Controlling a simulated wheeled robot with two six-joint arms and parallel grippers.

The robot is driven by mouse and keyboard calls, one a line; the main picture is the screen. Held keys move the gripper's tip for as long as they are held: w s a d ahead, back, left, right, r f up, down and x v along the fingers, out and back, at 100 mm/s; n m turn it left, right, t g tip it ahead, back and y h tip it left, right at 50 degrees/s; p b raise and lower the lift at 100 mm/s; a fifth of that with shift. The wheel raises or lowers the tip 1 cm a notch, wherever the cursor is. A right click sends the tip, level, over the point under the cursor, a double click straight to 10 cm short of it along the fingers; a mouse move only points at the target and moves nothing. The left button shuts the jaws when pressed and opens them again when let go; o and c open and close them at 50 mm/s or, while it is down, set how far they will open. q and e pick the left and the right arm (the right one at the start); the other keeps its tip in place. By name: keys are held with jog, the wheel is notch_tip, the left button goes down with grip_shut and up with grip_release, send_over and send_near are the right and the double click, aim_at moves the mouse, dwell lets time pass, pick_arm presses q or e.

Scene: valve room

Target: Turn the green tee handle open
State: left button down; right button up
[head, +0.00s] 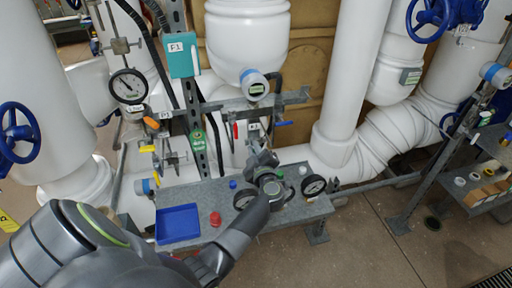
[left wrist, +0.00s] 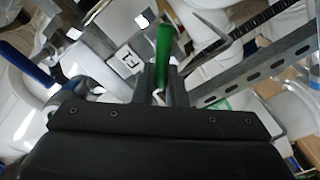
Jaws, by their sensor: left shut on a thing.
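The green tee handle (left wrist: 163,48) stands out from between the fingertips of my left gripper in the left wrist view. My left gripper (left wrist: 160,84) is shut on it, with the dark fingers on either side of its lower part. In the head view my left gripper (head: 262,157) is at the pipework just above the grey bench, below a small white label. I cannot make out the handle there; the gripper seems to hide it. My right gripper is in neither view.
A red handle (head: 235,131) and a blue handle (head: 284,123) are close to the gripper. The grey bench (head: 300,211) bears a blue tray (head: 178,224), a red knob (head: 215,219) and gauges (head: 313,185). A slotted metal upright (head: 198,155) stands to the left.

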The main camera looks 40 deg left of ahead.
pick_arm(q)
jog(key=n, duration=0.2)
jog(key=f+n, duration=0.1)
jog(key=shift+s+a+n+b, duration=0.15)
jog(key=shift+n+b, duration=0.15)
jog(key=shift+n, duration=0.1)
jog(key=shift+s+f+n+b, duration=0.15)
jog(key=shift+n+b, duration=0.1)
jog(key=shift+n, duration=0.5)
jog(key=shift+w+f+n+b, duration=0.1)
jog(key=shift+n+b, duration=0.15)
jog(key=shift+n, duration=0.55)
jog(key=shift+s+f+n+b, duration=0.15)
jog(key=shift+n+b, duration=0.1)
jog(key=shift+n, duration=0.5)
jog(key=shift+w, duration=0.1)
jog(key=c, duration=1.5)
grip_release()
